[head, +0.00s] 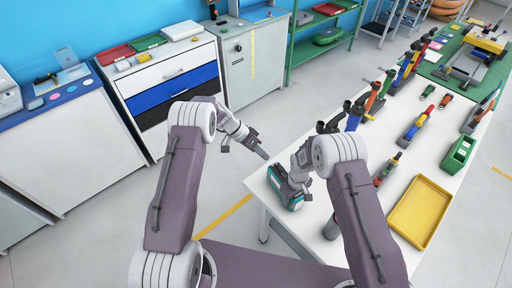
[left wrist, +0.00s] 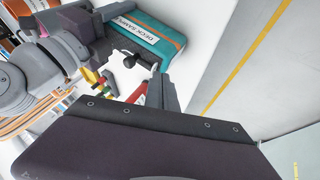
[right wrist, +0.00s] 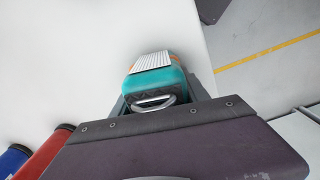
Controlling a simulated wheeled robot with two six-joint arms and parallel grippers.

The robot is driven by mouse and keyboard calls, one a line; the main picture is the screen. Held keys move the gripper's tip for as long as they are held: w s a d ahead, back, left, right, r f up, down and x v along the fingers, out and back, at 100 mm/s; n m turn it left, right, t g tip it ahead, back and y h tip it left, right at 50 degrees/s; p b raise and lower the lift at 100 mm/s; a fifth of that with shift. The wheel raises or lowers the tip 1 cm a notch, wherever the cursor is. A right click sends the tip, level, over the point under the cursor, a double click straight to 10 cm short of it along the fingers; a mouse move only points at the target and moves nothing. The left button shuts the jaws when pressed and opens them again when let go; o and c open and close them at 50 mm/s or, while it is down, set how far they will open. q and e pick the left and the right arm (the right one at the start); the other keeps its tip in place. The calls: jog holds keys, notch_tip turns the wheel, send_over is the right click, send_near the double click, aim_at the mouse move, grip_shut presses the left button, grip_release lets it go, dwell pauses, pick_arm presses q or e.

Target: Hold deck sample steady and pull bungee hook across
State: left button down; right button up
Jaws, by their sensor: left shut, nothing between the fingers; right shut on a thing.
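The deck sample (head: 286,192) is a teal and dark block on the near left corner of the white table. Its label reads in the left wrist view (left wrist: 150,36). In the right wrist view the deck sample (right wrist: 155,84) has a pale ribbed top and a metal ring on its near end. My right gripper (right wrist: 157,98) is shut on the deck sample, a finger at each side. My left gripper (head: 265,155) is shut and empty, left of the deck sample and apart from it; its fingers show in the left wrist view (left wrist: 164,90).
The white table (head: 345,215) holds a yellow tray (head: 421,211), a green bin (head: 459,153) and several pumps and tools. A white cabinet with drawers (head: 168,75) stands at the back left. The floor between cabinet and table is clear.

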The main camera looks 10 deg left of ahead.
aim_at(278, 178)
pick_arm(q)
jog(key=shift+s+d+f, duration=0.2)
jog(key=shift+s+d, duration=0.15)
jog(key=shift+d, duration=0.35)
jog(key=shift+s+d+f, duration=0.2)
jog(key=shift+s+d, duration=0.15)
jog(key=shift+d, duration=0.4)
jog(key=shift+s+d+f, duration=0.2)
jog(key=shift+s+d, duration=0.15)
jog(key=shift+d, duration=0.35)
jog(key=s+d, duration=0.3)
jog(key=shift+s+d, duration=0.1)
jog(key=shift+s, duration=0.1)
pick_arm(e)
jog(key=shift+a, duration=0.1)
pick_arm(q)
jog(key=w+a+r, duration=0.1)
jog(key=a+r, duration=0.7)
jog(key=a, duration=0.1)
jog(key=shift+w+a, duration=0.35)
